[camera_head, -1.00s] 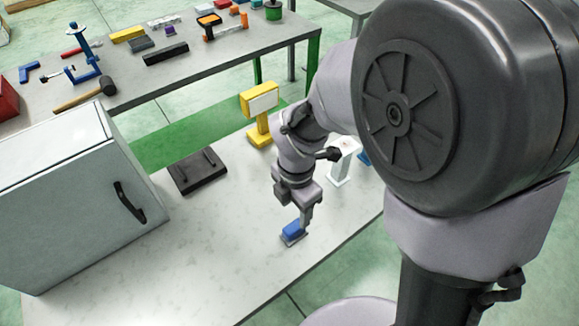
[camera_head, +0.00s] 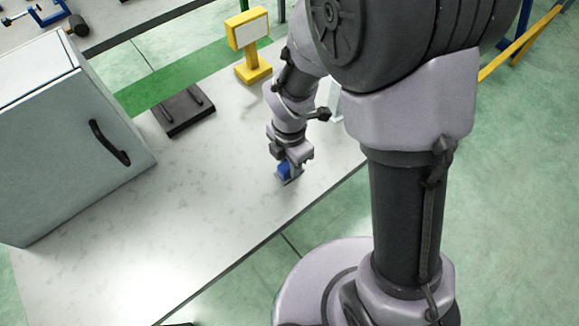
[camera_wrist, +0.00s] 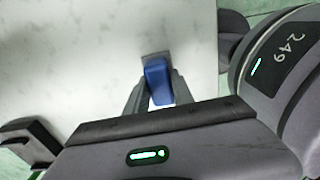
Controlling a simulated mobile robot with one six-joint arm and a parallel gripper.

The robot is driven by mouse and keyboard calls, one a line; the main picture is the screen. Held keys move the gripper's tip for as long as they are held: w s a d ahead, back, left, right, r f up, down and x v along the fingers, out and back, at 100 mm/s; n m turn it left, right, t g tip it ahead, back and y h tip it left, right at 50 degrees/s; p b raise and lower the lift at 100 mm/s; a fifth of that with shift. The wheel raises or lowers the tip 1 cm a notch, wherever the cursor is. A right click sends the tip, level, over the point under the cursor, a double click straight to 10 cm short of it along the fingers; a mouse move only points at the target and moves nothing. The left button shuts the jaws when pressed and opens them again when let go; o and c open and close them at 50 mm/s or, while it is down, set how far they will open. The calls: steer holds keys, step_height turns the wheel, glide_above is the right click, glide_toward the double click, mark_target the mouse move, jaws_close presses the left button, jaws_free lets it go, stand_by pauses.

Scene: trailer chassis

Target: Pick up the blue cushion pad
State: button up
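The blue cushion pad (camera_head: 284,171) is on the light worktop near its front edge, under my gripper (camera_head: 291,168). In the wrist view the pad (camera_wrist: 158,82) lies between the two grey fingers of my gripper (camera_wrist: 158,80). One finger is close along each side, with no clear gap. A thin grey edge shows at the pad's far end. I cannot tell whether the fingers press on the pad or only stand around it. The gripper hides part of the pad in the head view.
A light grey cabinet (camera_head: 60,140) with a black handle stands on the worktop at left. A dark flat fixture (camera_head: 183,111) and a yellow stand (camera_head: 251,52) are at the back. A white object (camera_head: 336,103) is partly behind my arm. The worktop (camera_head: 170,220) is bare at front left.

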jaws_close()
steer(key=shift+r, duration=0.25)
step_height(320, 180, up, 4)
steer(key=shift+f+p, duration=0.25)
steer(key=shift+p, duration=1)
steer(key=s+d, duration=0.2)
steer(key=s+d+p, duration=0.1)
steer(key=s+d, duration=0.3)
steer(key=s, duration=0.1)
steer(key=shift+d+r+p, duration=0.3)
steer(key=shift+d+r, duration=0.05)
steer(key=shift+d, duration=0.05)
steer(key=s+d+b, duration=0.4)
steer(key=b, duration=0.5)
steer(key=shift+s+r, duration=0.2)
steer(key=shift+r, duration=0.05)
